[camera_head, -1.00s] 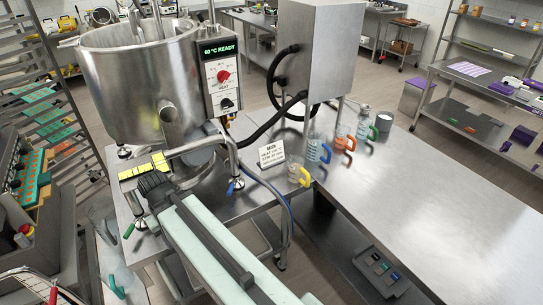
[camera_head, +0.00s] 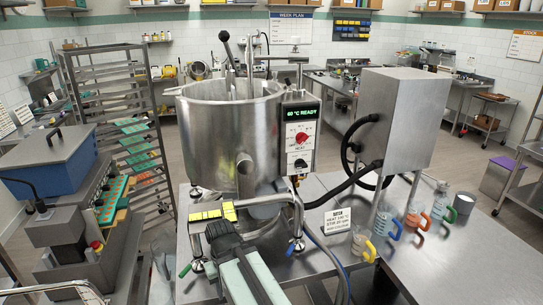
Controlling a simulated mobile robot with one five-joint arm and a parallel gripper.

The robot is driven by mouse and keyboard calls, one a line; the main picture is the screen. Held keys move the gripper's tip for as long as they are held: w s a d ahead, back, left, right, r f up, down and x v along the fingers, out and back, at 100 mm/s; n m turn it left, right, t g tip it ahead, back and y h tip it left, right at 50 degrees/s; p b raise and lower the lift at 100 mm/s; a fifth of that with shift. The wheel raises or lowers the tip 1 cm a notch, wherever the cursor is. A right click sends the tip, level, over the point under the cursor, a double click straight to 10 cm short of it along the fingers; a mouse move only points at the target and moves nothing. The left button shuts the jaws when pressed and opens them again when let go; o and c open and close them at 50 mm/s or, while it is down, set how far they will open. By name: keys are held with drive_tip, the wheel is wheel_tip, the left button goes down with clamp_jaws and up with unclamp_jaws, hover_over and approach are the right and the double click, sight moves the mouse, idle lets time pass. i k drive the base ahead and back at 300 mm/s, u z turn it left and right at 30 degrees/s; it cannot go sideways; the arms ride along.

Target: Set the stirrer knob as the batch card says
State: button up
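The stirrer knob (camera_head: 300,163) is the black knob low on the white control panel, at the right side of the steel kettle (camera_head: 218,145). Its setting is too small to read. Above it are a red heat knob (camera_head: 302,138) and a green display reading "60 °C READY". The batch card (camera_head: 337,219) stands on the steel table right of and below the panel. It has heat and stir lines, but their figures are blurred. My gripper (camera_head: 222,233) is at the dark end of my mint-green arm, below the kettle and apart from the knob. Its fingers cannot be made out.
The kettle's outlet pipe (camera_head: 264,202) and a yellow block strip (camera_head: 213,211) lie near my arm's end. Several jugs with coloured handles, one an orange-handled jug (camera_head: 414,217), stand right of the card. A steel cabinet (camera_head: 404,118) with hoses is behind. The front right tabletop is clear.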

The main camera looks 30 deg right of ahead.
sight(300, 164)
drive_tip(key=u, duration=0.4)
drive_tip(key=k, duration=1.35)
drive_tip(key=u, duration=0.15)
drive_tip(key=i, duration=0.95)
drive_tip(key=u, duration=0.2)
